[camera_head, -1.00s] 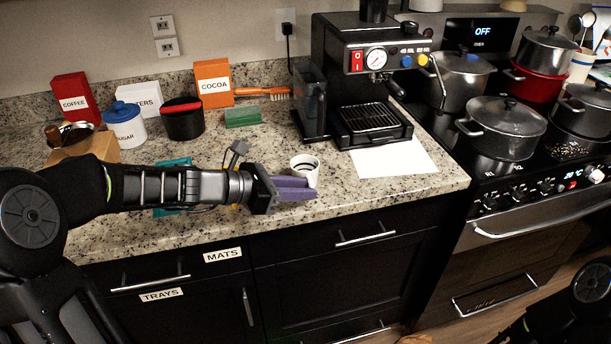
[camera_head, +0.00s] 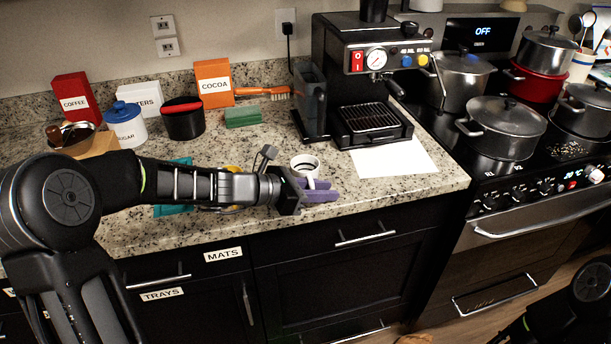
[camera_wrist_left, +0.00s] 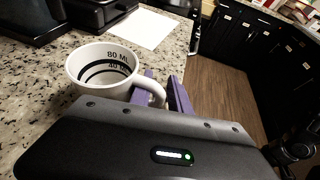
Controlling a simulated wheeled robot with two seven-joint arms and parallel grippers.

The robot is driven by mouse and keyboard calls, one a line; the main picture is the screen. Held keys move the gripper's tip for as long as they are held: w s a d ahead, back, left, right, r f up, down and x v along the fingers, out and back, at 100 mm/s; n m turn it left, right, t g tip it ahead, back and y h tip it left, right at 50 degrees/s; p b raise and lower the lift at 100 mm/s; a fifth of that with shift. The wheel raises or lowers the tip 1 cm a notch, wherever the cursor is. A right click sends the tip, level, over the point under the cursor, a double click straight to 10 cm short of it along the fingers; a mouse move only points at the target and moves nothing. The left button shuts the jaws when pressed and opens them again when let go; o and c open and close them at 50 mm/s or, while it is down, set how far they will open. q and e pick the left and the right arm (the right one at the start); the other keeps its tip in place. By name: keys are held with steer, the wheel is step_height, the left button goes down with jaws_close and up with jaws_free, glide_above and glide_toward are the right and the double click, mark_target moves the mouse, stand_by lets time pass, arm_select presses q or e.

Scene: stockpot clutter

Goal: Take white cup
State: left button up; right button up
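The white cup (camera_head: 304,164) stands upright on the granite counter near its front edge, left of the white paper. In the left wrist view the white cup (camera_wrist_left: 104,72) shows dark bands and "80 ML" inside, with its handle toward my gripper. My left gripper (camera_head: 322,190) reaches in from the left with purple fingers at the near side of the cup. In the left wrist view the fingers (camera_wrist_left: 162,90) are apart, with the cup's handle between or just above them. I cannot tell whether they touch it. My right gripper is not in view.
A coffee machine (camera_head: 365,85) stands behind the cup, with a white paper (camera_head: 393,158) in front of it. A green sponge (camera_head: 242,116), sugar jar (camera_head: 125,125) and cocoa box (camera_head: 214,83) stand at the back left. Pots (camera_head: 500,128) sit on the stove at right.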

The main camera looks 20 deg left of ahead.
arm_select(q)
steer(key=shift+c, duration=0.4)
jaws_close()
stand_by(1.3)
